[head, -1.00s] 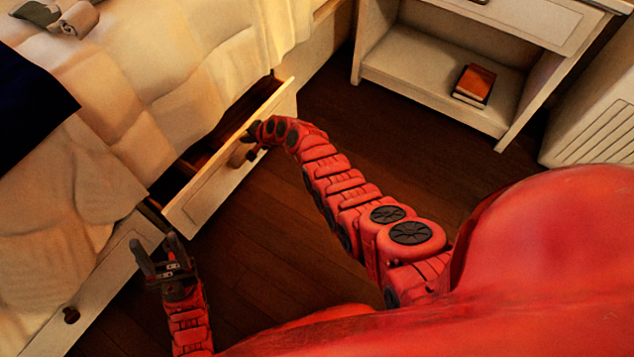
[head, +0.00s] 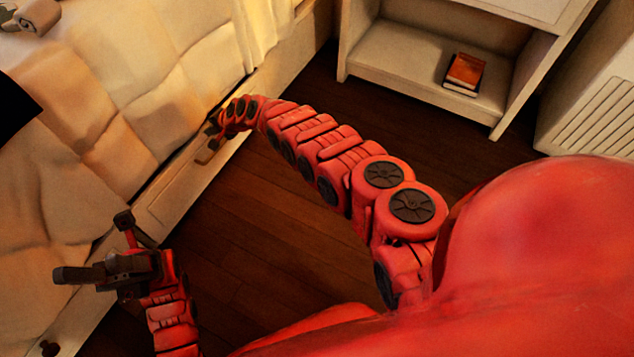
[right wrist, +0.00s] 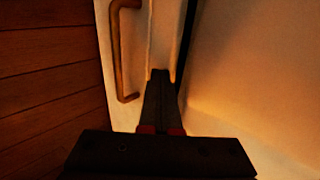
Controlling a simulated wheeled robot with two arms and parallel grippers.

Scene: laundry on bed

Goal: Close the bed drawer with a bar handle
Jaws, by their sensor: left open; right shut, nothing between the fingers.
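The bed drawer (head: 165,205) has a white front that sits nearly in line with the bed frame in the head view. Its bar handle (head: 207,153) is partly hidden by my right gripper (head: 213,125). In the right wrist view the brownish bar handle (right wrist: 122,55) is left of my right gripper (right wrist: 160,75), which is shut and empty at the drawer front (right wrist: 162,35). A narrow dark gap shows along the right side of that front; I cannot tell how deep it is. My left gripper (head: 98,247) is open and empty near the bed's side, at lower left.
The bed (head: 100,150) with its quilt fills the left. A drawer knob (head: 48,348) shows at lower left. A white shelf unit (head: 400,70) holding books (head: 465,72) stands at the back right. Dark wooden floor (head: 260,230) is clear in the middle.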

